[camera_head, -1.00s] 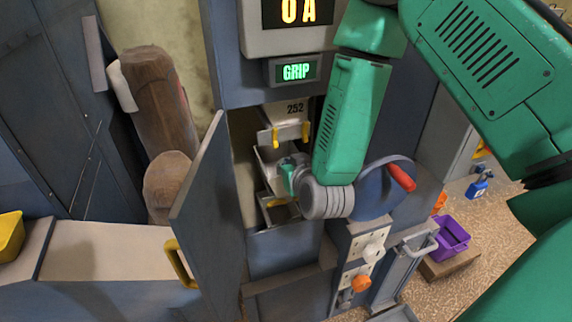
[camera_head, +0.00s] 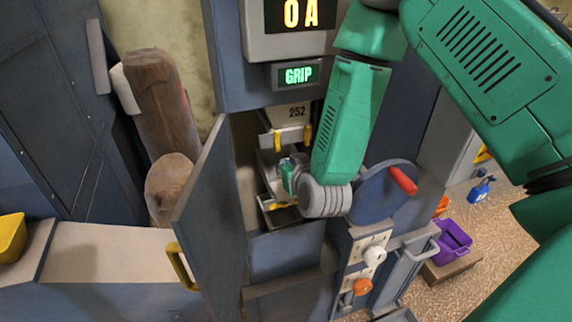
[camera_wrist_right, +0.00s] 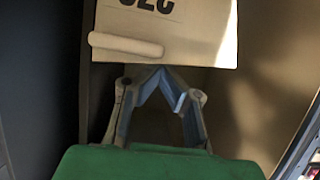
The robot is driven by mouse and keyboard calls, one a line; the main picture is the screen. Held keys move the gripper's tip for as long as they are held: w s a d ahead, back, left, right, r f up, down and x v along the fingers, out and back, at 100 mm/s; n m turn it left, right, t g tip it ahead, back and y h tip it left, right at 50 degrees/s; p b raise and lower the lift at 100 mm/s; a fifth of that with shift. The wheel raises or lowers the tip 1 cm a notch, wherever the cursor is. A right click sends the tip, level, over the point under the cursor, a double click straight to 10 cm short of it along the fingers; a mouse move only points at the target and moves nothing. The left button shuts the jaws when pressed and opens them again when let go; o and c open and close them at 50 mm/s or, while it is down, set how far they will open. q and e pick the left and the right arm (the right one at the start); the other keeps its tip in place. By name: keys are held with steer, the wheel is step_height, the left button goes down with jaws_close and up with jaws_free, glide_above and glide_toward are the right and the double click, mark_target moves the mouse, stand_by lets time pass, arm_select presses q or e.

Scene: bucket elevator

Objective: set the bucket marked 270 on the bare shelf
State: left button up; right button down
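No bucket marked 270 can be read in either view. A pale bucket marked 252 (camera_head: 292,113) sits high in the opening of the elevator, with a bar and yellow brackets below its number. My right gripper (camera_head: 284,164) reaches into the opening beneath it, beside a lower tray-like part (camera_head: 279,214). In the right wrist view my gripper's fingers (camera_wrist_right: 155,72) converge and look shut, just below a pale bucket front (camera_wrist_right: 195,35) with a white bar handle (camera_wrist_right: 125,47). Its number is cut off. I see nothing held. My left gripper is out of view.
An open door (camera_head: 212,205) with a yellow handle stands left of the opening. A wheel with a red handle (camera_head: 402,180) is to the right, above a knob panel (camera_head: 366,262). A purple bin (camera_head: 453,240) is farther right.

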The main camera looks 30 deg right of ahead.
steer(key=shift+w+d, duration=0.2)
steer(key=shift+w, duration=0.6)
steer(key=shift+w+d, duration=0.15)
steer(key=shift+w, duration=0.65)
stand_by(0.7)
steer(key=c, duration=1.8)
jaws_free()
